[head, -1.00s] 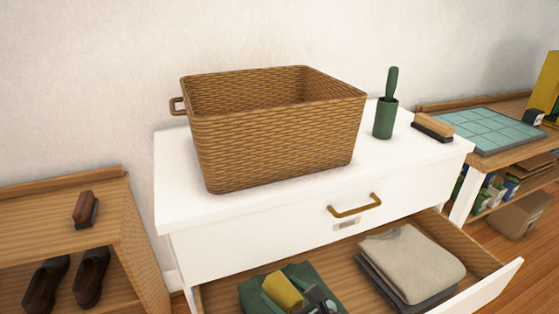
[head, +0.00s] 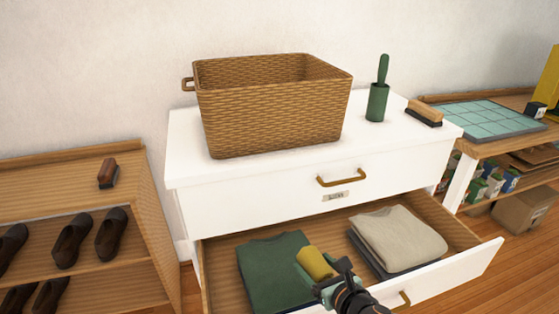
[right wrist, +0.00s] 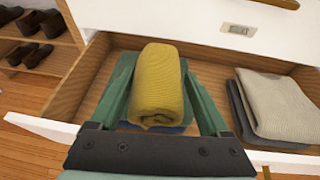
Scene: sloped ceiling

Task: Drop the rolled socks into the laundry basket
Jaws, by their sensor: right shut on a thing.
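The rolled socks (head: 314,262) are a mustard-yellow roll. My right gripper (head: 318,276) is shut on them, over the open drawer beside the green garment's right edge. In the right wrist view the socks (right wrist: 160,85) sit between the two green fingers of the gripper (right wrist: 158,90). Whether they touch the clothes below is unclear. The laundry basket (head: 270,118) is a brown woven, open-topped box on the white dresser top, above and behind the socks. Its inner floor is hidden. My left gripper is not in view.
The open drawer (head: 470,262) holds a green garment (head: 270,270) and a folded beige garment (head: 400,235) on a dark one. A shoe shelf (head: 60,180) is at left.

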